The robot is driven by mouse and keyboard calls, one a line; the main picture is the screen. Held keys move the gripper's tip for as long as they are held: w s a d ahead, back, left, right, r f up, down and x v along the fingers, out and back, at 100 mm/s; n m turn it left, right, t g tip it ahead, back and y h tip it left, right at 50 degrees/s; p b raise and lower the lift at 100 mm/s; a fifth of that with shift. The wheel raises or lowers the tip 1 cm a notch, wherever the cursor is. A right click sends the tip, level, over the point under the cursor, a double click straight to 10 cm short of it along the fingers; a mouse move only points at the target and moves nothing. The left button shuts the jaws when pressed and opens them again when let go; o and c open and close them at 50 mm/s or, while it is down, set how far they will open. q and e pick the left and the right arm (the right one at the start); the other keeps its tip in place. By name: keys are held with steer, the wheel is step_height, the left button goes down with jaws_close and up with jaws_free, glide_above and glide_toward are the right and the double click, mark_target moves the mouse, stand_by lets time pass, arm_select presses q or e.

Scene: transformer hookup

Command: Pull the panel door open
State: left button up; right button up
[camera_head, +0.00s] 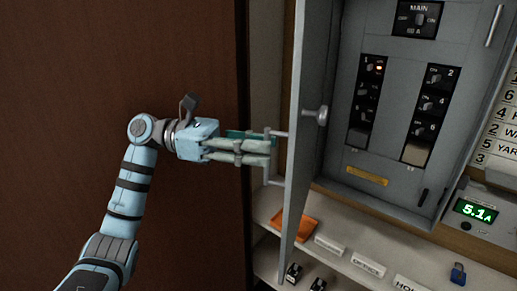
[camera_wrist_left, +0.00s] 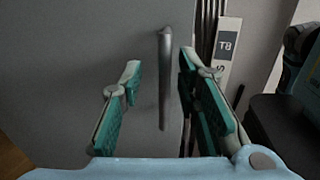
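The grey panel door (camera_head: 305,110) stands swung wide open from the panel (camera_head: 400,100), seen nearly edge-on in the head view. Its bar handle (camera_wrist_left: 165,80) is upright on the outer face; in the head view its posts (camera_head: 278,134) stick out to the left. My left gripper (camera_head: 264,149) comes from the left with its fingertips at the handle. In the left wrist view the fingers (camera_wrist_left: 158,70) are spread, with the handle between them and clear gaps visible. A round knob (camera_head: 322,115) sits on the door's inner face. My right gripper is not in view.
A shelf (camera_head: 345,240) below holds an orange tray (camera_head: 293,229), label cards (camera_head: 368,264) and a blue padlock (camera_head: 458,273). A meter reading 5.1A (camera_head: 476,210) is at the right. A brown wall surface (camera_head: 70,80) fills the left, with free room before it.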

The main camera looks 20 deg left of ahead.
arm_select(q)
step_height(320, 180, up, 9)
steer(key=shift+r, duration=0.15)
steer(key=shift+w, duration=0.15)
